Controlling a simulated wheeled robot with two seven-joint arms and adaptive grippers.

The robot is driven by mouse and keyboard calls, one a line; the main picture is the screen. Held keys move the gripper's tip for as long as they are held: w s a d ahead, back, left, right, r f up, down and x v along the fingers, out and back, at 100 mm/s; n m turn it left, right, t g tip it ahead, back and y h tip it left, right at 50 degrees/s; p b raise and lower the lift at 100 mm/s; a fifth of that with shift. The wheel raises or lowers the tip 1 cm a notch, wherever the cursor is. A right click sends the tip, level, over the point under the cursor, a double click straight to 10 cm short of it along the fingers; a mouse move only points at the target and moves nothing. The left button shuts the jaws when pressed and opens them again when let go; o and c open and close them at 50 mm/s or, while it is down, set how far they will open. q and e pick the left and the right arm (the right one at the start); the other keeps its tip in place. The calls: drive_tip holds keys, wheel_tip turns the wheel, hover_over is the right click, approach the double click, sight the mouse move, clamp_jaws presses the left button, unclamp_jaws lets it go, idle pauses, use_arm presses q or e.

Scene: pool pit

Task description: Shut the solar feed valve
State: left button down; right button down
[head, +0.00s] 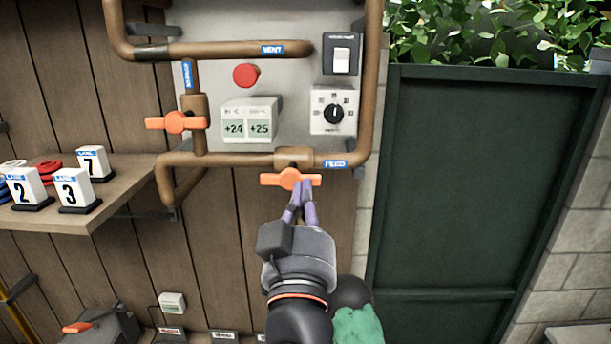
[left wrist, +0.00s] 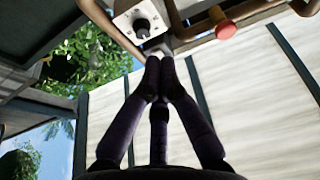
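The feed valve has an orange lever handle (head: 272,180) below the lower copper pipe, beside a blue label reading FEED (head: 335,164). The handle lies level, in line with that pipe. My left gripper (head: 301,184) is at the handle's middle, reaching up from below; its purple fingertips overlap the handle in the head view, and contact cannot be told. In the left wrist view the left gripper's fingers (left wrist: 159,62) meet at their tips with nothing visible between them. The handle cannot be made out there. My right gripper is not in view.
Another orange valve handle (head: 177,122) crosses a vertical pipe at left. A red button (head: 246,75), temperature display (head: 249,121), dial box (head: 334,111) and switch (head: 342,58) are on the panel above. A shelf (head: 105,205) with number markers juts out at left.

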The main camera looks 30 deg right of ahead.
sight(292, 173)
use_arm(q)
drive_tip(key=w+d+p, duration=0.2)
drive_tip(key=w+d, duration=0.2)
drive_tip(key=w, duration=0.4)
drive_tip(key=shift+d+f+p, duration=0.3)
drive_tip(key=shift+d+f, duration=0.1)
drive_tip(key=shift+w, duration=0.1)
